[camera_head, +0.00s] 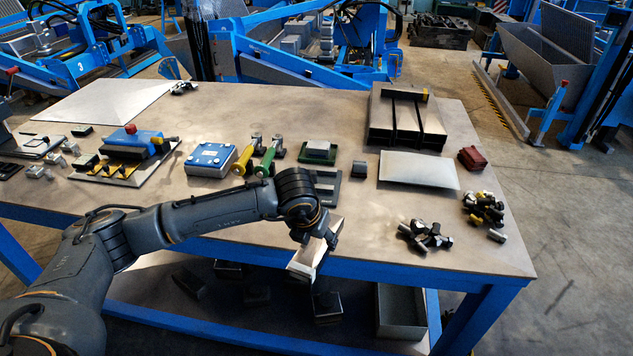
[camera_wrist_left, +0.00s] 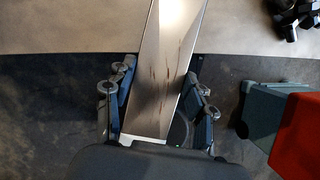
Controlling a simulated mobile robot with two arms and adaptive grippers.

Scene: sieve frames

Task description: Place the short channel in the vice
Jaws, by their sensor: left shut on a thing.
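A bright metal channel (camera_head: 305,262) is in my left gripper (camera_head: 320,238), at the table's front edge. It is tilted, and its lower end hangs out past the edge. In the left wrist view the channel (camera_wrist_left: 168,60) runs up between the two fingers of the left gripper (camera_wrist_left: 160,95), which is shut on it. A blue device with a red knob (camera_head: 138,141), perhaps the vice, stands on a plate at the left of the table. I cannot tell for sure that it is the vice. My right gripper is not in view.
A blue box (camera_head: 209,157), yellow and green-handled tools (camera_head: 245,158) and a green block holder (camera_head: 318,151) stand mid-table. A channel rack (camera_head: 408,118), a pale plate (camera_head: 418,170) and dark clamps (camera_head: 425,236) are at the right.

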